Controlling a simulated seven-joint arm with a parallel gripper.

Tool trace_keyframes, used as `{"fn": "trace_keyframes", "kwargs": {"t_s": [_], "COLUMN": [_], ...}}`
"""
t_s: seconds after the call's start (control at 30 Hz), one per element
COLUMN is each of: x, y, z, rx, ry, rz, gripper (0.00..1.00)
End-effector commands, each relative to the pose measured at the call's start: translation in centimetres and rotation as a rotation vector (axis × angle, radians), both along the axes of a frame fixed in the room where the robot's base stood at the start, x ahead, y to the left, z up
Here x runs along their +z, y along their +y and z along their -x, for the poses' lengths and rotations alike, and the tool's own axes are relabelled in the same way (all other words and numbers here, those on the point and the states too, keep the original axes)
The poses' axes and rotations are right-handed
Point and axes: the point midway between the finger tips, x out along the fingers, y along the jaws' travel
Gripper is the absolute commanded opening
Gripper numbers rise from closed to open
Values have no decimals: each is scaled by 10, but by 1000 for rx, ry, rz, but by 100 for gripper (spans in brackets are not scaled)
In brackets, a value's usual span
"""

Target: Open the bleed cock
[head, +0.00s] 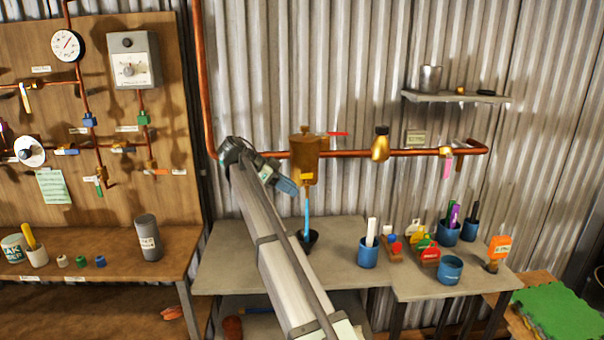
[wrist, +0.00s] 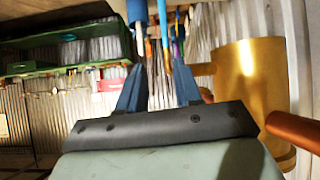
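I cannot tell which fitting is the bleed cock. My gripper (head: 287,187) is just left of the chamber's lower part. In the wrist view my gripper (wrist: 160,72) is open, with no object clearly held between its fingers. The chamber (wrist: 240,85) stands right of the fingers, and the strand (wrist: 163,30) shows beyond them.
The copper pipe (head: 345,153) runs along the corrugated wall, with a gold fitting (head: 380,145) and a pink-handled valve (head: 447,165). Cups, including a blue one (head: 367,253), and small parts stand on the grey bench (head: 335,277). A panel with gauges (head: 67,45) is left.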

Motion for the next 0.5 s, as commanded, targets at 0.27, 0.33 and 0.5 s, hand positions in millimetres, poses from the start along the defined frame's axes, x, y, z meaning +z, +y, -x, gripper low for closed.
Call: {"fn": "trace_keyframes", "kwargs": {"t_s": [0.27,0.33,0.5], "x": [72,79,80], "y": [73,79,75], "z": [-19,-20,-19], "rx": [63,67,68], "ry": [-62,-69,-73], "rz": [215,239,254], "gripper": [34,34,34]}}
